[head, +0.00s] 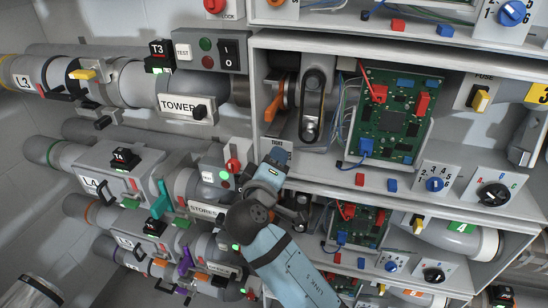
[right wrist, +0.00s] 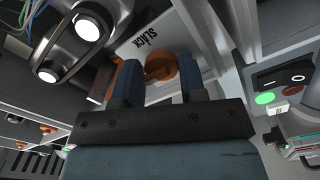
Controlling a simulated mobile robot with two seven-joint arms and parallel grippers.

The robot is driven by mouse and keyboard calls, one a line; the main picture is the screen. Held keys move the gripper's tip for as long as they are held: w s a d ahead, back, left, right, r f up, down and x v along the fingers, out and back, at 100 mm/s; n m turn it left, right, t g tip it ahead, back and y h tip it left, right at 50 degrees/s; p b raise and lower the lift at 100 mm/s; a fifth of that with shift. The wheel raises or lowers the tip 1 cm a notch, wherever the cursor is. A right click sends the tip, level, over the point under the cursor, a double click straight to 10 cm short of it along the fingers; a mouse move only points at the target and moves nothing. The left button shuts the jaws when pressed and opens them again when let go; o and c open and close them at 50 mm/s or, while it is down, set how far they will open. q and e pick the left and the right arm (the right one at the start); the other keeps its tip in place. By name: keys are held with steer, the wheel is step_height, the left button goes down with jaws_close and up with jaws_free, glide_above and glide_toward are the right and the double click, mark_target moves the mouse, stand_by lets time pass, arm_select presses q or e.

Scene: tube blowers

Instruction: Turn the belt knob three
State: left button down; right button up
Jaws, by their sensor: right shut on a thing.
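My right gripper (head: 277,157) reaches up to the left end of the shelf unit, just under a small label at the second row. In the right wrist view its two blue fingers (right wrist: 159,75) stand on either side of an orange knob (right wrist: 162,68) and are shut on it. The knob sits on a pale panel marked SLACK. In the head view the gripper hides this knob. Another orange knob (head: 275,101) is in the compartment above, beside a belt on pulleys (head: 312,105). My left gripper is not in view.
Grey tubes with coloured levers, such as a teal lever (head: 161,199), lie to the left. A shelf edge (head: 400,193) runs just right of my gripper. A green circuit board (head: 390,115) and several dials fill the shelves. In the right wrist view a black switch (right wrist: 291,75) is close on the right.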

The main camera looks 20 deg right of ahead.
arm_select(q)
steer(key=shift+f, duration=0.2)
arm_select(e)
steer(key=shift+f, duration=0.25)
steer(key=o, duration=0.6)
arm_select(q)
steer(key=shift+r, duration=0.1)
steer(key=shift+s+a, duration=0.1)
